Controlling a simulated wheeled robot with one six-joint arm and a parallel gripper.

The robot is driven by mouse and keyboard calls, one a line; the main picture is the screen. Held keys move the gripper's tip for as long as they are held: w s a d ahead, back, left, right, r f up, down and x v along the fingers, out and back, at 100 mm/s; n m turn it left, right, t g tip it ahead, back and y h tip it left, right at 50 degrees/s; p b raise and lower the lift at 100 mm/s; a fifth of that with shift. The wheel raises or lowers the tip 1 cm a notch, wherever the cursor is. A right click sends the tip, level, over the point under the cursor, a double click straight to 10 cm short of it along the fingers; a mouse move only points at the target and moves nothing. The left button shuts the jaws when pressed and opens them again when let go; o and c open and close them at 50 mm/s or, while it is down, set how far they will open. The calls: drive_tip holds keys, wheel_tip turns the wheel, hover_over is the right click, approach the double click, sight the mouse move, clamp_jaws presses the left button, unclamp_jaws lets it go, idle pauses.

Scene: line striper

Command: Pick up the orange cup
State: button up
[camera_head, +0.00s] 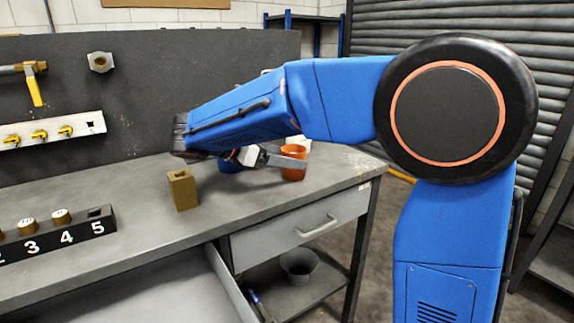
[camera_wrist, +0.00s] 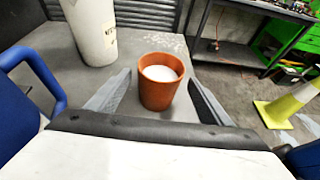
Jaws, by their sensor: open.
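The orange cup (camera_wrist: 160,91) stands upright on the grey workbench (camera_head: 325,165), near its right end. In the wrist view it has a white inside or contents and sits between the two open fingers of my gripper (camera_wrist: 155,92), with gaps on both sides. In the head view the orange cup (camera_head: 293,169) shows beyond my gripper (camera_head: 285,160), and one finger partly covers it. My gripper is low over the bench and holds nothing.
A blue mug (camera_wrist: 28,85) stands left of my gripper, and a tall white container (camera_wrist: 92,30) stands behind. A brown block (camera_head: 183,190) and a numbered rack (camera_head: 60,232) are on the bench. An open drawer (camera_head: 235,285) juts out below.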

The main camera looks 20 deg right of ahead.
drive_tip(key=shift+f+x, duration=0.15)
drive_tip(key=shift+x, duration=1.65)
drive_tip(key=shift+f+x, duration=0.1)
drive_tip(key=shift+x, duration=1.7)
drive_tip(key=shift+a, duration=0.1)
drive_tip(key=shift+c, duration=0.2)
drive_tip(key=c, duration=1.3)
drive_tip(key=shift+r, duration=0.15)
